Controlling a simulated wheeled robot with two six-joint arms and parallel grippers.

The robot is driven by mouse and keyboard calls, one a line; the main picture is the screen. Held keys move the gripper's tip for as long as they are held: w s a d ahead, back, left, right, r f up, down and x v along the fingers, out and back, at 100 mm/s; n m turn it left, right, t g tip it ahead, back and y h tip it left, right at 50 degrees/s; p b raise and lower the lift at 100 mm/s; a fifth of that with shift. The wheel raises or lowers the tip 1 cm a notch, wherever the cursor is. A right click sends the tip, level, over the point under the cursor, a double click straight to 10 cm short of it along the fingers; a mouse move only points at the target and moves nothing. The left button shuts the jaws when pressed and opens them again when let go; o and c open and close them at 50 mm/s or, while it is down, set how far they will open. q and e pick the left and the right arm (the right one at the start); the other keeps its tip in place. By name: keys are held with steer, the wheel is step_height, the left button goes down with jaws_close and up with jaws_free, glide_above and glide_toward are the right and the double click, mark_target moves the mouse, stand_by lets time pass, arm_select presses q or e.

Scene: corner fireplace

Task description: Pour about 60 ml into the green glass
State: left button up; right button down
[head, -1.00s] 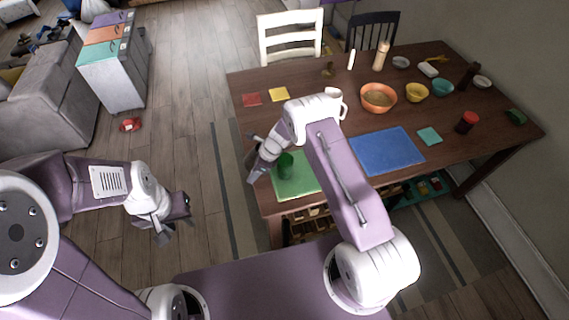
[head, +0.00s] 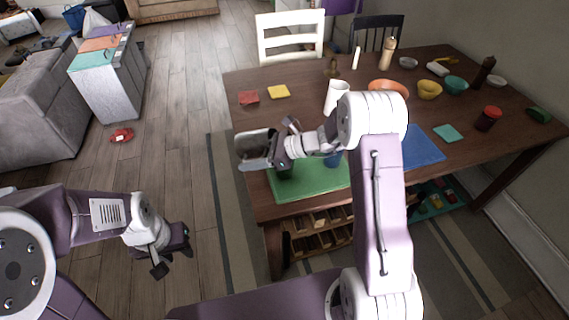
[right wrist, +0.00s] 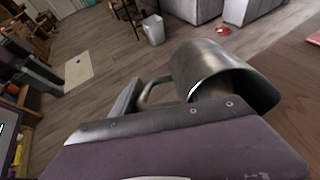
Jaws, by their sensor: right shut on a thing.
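My right gripper (head: 283,150) is shut on the handle of a grey metal jug (head: 252,146), held in the air over the table's left edge. In the right wrist view the jug (right wrist: 205,68) is tilted, with its mouth towards the right; its contents and any stream are not visible. The green glass (head: 285,172) stands on the green mat (head: 318,180), just below and beside the jug and mostly hidden by my right gripper. I cannot tell its fill level. My left gripper (head: 172,262) is open and empty over the floor, left of the table.
A blue cup (head: 332,159) is partly hidden by my right arm. The table's left front corner is close.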

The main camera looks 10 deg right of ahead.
steer(key=shift+d+r+t+y+b, duration=0.1)
steer(key=shift+r+t+y+b, duration=0.2)
steer(key=shift+r+y+b, duration=0.55)
steer(key=shift+s+d+f+b, duration=0.1)
steer(key=shift+d+f+b, duration=0.1)
steer(key=shift+b, duration=0.5)
steer(key=shift+s+d+r+y, duration=0.1)
steer(key=shift+d+r+y, duration=0.1)
steer(key=shift+y, duration=0.15)
steer(key=shift+d+r+t+b, duration=0.1)
steer(key=shift+r+t+b, duration=0.15)
steer(key=shift+b, duration=0.3)
steer(key=shift+r+y, duration=0.1)
steer(key=shift+y, duration=0.3)
stand_by(0.5)
steer(key=shift+r+t+y+b, duration=0.2)
steer(key=shift+t+y+b, duration=0.1)
steer(key=shift+b, duration=0.35)
stand_by(0.3)
